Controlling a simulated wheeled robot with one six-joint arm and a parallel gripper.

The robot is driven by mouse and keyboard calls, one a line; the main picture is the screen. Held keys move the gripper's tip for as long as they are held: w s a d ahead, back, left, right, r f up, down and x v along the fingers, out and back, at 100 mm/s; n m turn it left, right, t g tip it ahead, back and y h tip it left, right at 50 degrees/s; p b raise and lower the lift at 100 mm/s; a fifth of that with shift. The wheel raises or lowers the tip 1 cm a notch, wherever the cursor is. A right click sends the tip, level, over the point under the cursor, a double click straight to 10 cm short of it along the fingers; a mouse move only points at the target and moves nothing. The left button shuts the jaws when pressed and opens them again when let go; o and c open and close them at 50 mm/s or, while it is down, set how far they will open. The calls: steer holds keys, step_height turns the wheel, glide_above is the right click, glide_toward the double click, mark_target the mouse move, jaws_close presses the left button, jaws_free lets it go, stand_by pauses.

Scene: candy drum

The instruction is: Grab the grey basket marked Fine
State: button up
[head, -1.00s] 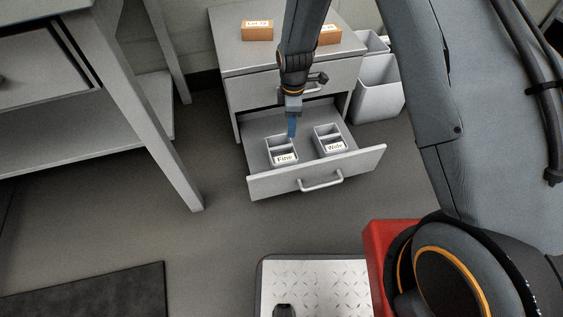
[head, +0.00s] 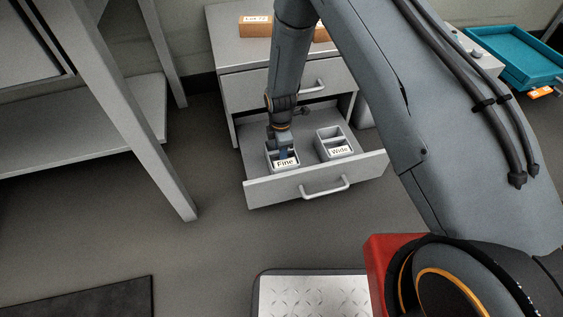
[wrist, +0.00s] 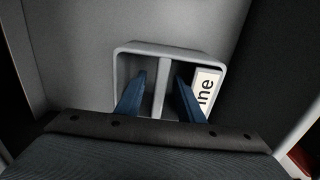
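The grey basket marked Fine (head: 286,164) sits in the left part of the open drawer (head: 352,172). It is a small two-compartment basket with a divider and a white label on its front. My gripper (head: 284,152) points down over it, with its fingertips at the basket. In the wrist view the two blue fingers of my gripper (wrist: 160,78) stand apart, one on each side of the divider, with a gap to it. The Fine basket's rim (wrist: 168,48) frames them there, and its label is partly cut off to "ine". How deep the tips reach is hard to tell.
A similar basket marked Wide (head: 338,151) stands to the right in the same drawer. Above is a closed drawer with a handle (head: 308,88), close behind my wrist. A bench leg (head: 160,165) stands at left. A teal tray (head: 515,58) is at the upper right.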

step_height(320, 180, down, 3)
steer(key=shift+r+b, duration=0.2)
steer(key=shift+b, duration=0.2)
steer(key=shift+c, duration=0.4)
jaws_close()
steer(key=shift+r, duration=0.15)
